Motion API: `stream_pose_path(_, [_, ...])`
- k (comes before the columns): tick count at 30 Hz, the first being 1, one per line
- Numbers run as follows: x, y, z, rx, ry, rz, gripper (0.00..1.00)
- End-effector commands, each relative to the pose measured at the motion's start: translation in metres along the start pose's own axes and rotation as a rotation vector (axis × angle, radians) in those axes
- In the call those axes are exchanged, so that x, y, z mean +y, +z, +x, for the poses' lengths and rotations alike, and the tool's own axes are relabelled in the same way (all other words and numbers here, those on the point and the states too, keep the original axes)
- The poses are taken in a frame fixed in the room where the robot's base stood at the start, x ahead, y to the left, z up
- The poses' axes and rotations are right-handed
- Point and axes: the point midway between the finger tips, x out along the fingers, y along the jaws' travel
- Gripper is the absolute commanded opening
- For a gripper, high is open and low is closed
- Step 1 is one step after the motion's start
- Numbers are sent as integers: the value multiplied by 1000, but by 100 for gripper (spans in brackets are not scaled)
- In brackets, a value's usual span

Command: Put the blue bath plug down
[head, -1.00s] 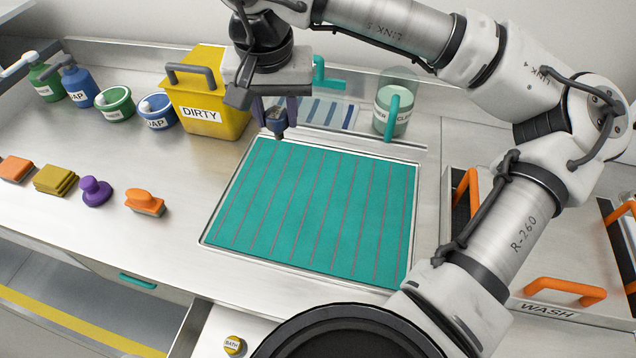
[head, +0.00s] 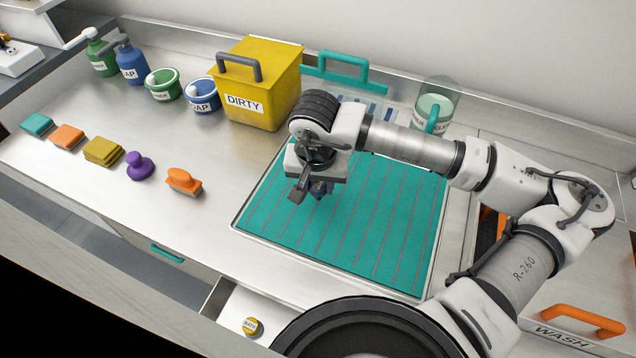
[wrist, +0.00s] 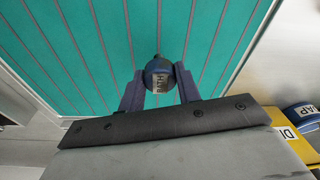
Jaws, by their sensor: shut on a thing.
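My gripper (head: 320,189) is over the back left part of the ribbed teal mat (head: 395,225). In the wrist view my gripper (wrist: 159,88) is shut on the blue bath plug (wrist: 158,68), a small dark blue round piece with a pale label, held between the two purple fingers. Teal mat (wrist: 100,35) lies beneath it. In the head view the plug is small and mostly hidden by my gripper. I cannot tell whether it touches the mat.
A yellow DIRTY bin (head: 270,85) stands behind the mat to the left. An orange-handled brush (head: 184,181) and a purple plug-like piece (head: 139,166) lie left of it. Much of the mat is clear.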

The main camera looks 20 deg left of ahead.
Motion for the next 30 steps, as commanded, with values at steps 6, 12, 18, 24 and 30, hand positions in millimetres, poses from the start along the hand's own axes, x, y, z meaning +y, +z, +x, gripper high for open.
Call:
stream_pose_path(6, [0,2,12,1,0,-1,20])
stream_pose_path(12, [0,2,13,1,1,0,20])
stream_pose_path(18, [0,2,15,1,0,0,37])
stream_pose_path(24, [0,2,15,0,0,0,55])
stream_pose_path(30, [0,2,14,0,0,0,55])
